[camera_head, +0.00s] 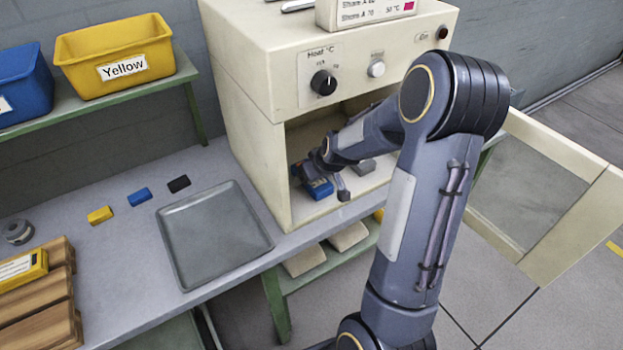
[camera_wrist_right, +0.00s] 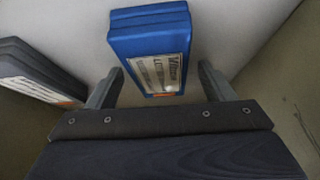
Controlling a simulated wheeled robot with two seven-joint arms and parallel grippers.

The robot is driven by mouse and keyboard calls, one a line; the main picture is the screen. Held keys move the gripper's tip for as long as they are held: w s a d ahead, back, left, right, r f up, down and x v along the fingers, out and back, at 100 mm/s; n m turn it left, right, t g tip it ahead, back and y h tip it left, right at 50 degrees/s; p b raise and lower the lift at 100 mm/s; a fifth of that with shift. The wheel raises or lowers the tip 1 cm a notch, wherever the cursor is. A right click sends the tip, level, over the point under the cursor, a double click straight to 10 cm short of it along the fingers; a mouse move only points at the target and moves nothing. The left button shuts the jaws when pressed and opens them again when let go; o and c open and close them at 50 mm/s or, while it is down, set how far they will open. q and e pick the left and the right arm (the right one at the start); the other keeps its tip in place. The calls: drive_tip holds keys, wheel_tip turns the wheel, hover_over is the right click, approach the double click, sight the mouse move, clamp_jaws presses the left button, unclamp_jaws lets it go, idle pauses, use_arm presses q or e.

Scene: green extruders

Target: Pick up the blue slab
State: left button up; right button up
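The blue slab (camera_head: 320,188) lies on the floor of the cream oven, near its open front. In the right wrist view the blue slab (camera_wrist_right: 150,48), with a white label, lies ahead of and partly between the two fingers. My right gripper (camera_wrist_right: 160,82) is open around the slab's near end, with a gap visible at least on the right side. In the head view my right gripper (camera_head: 326,172) reaches into the oven, and its fingers are partly hidden. My left gripper is not in view.
The cream oven (camera_head: 255,120) has its door (camera_head: 575,215) swung open to the right. A grey tray (camera_head: 212,235) and small yellow, blue and black blocks are on the bench.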

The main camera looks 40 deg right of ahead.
drive_tip(key=c, duration=1.1)
drive_tip(key=shift+r, duration=0.1)
